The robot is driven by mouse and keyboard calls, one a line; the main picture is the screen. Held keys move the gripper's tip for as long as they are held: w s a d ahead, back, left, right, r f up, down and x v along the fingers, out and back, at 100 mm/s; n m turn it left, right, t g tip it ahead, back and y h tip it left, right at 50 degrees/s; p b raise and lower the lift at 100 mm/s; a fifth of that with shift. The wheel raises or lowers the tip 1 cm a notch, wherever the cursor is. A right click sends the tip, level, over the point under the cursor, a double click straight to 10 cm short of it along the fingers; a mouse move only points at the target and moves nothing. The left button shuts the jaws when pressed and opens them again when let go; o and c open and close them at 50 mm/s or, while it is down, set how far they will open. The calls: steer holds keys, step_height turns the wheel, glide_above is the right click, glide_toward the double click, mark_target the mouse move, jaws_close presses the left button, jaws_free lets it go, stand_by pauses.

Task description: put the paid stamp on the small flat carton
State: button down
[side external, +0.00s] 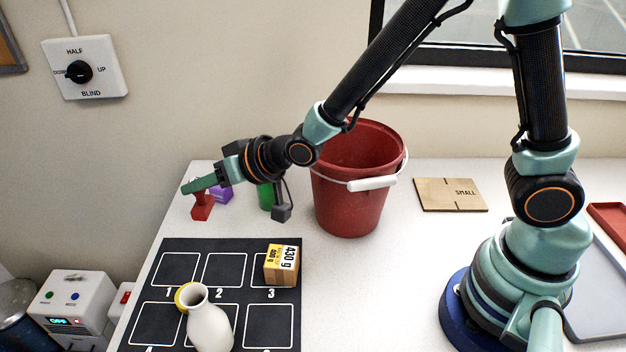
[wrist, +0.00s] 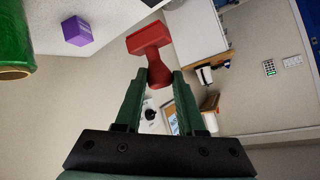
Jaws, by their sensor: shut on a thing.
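A red stamp (side external: 202,208) is at the far left of the table in the side view, its wide base downward. In the wrist view the red stamp (wrist: 149,42) sits between my fingertips (wrist: 160,82). I cannot tell whether its base touches the table, and no word on it is readable. The small flat carton (side external: 435,197) is a brown board marked SMALL, lying flat on the table right of the red bucket. Nothing lies on it.
A red bucket (side external: 345,205) stands between my gripper and the carton. A purple block (side external: 222,195) and a green cylinder (side external: 265,196) are close to my gripper. A black numbered mat (side external: 185,247) in front holds a small box (side external: 281,266) and a white vase (side external: 208,325).

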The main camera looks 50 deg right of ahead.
step_height(320, 180, down, 10)
steer(key=shift+f, duration=0.2)
stand_by(0.3)
steer(key=shift+f, duration=0.15)
steer(key=c, duration=0.5)
jaws_free()
steer(key=v, duration=0.6)
steer(key=shift+s+d+r, duration=0.15)
steer(key=shift+s+r, duration=0.1)
steer(key=shift+s, duration=0.05)
steer(key=o, duration=0.5)
steer(key=shift+s+d+r, duration=0.1)
steer(key=shift+s+r, duration=0.05)
steer(key=shift+s, duration=0.1)
